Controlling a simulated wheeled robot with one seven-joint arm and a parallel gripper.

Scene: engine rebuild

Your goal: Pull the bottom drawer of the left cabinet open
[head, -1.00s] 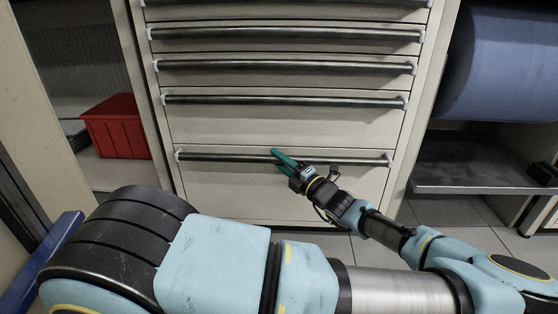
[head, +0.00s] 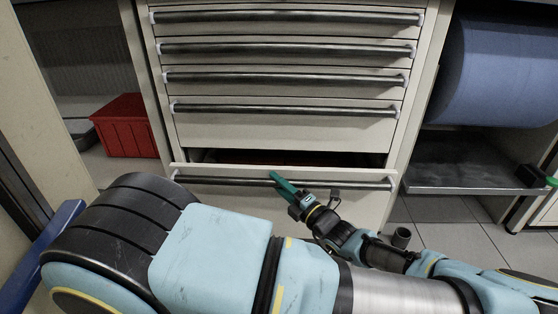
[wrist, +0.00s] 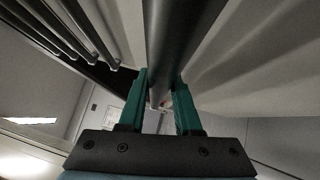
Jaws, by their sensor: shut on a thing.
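The left cabinet (head: 285,132) is a pale drawer cabinet with dark bar handles, in the middle of the head view. Its bottom drawer (head: 350,200) stands partly out, with a dark gap above its front. My gripper (head: 278,181) has green fingers and is shut on the bottom drawer's handle (head: 225,180), somewhat right of the handle's left half. In the wrist view the handle bar (wrist: 178,50) runs between the two green fingers (wrist: 159,100). The drawer's inside is mostly hidden; a little dark red shows in the gap.
The upper drawers (head: 285,80) are shut. A red bin (head: 125,125) sits on a shelf at the left. A big blue roll (head: 500,70) hangs above a grey shelf (head: 465,175) at the right.

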